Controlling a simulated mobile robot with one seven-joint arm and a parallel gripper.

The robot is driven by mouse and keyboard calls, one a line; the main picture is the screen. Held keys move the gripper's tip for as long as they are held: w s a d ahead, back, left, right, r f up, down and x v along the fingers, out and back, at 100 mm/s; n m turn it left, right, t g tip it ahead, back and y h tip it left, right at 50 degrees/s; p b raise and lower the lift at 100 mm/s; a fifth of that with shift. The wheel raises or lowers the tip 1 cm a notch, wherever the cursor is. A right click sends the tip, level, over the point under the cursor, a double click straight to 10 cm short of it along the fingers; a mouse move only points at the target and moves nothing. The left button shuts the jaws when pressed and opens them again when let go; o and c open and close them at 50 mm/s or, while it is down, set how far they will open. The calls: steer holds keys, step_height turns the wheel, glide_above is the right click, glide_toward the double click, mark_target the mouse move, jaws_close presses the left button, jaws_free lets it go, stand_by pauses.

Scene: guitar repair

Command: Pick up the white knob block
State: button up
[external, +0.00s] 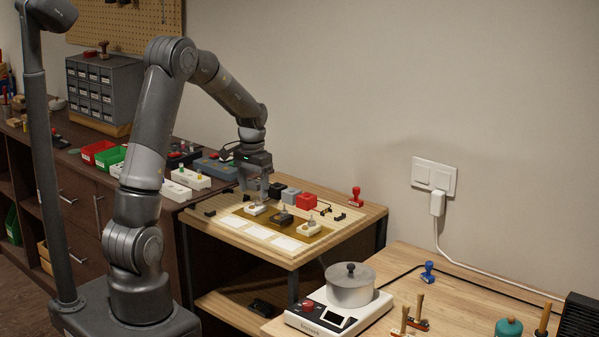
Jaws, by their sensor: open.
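On the small wooden table, a white block (255,210) with a knob stands at the left end of a brown mat (277,238). A dark knob block (281,219) stands to its right, and a second white knob block (309,230) stands farther right. My gripper (254,197) is open and points down right over the left white block. Its fingers hide the top of that block; I cannot tell whether they touch it or straddle its knob.
Black, grey and red blocks (306,201) stand just behind the mat. A red stamp (356,196) stands at the table's back right. White cards (260,231) lie in front of the blocks. A scale with a metal pot (349,285) stands on the nearer bench.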

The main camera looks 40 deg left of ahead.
mark_target(256, 203)
steer(key=f, duration=0.4)
steer(key=shift+d+f, duration=0.3)
steer(key=shift+d, duration=0.05)
steer(key=shift+w, duration=0.1)
steer(key=c, duration=1.1)
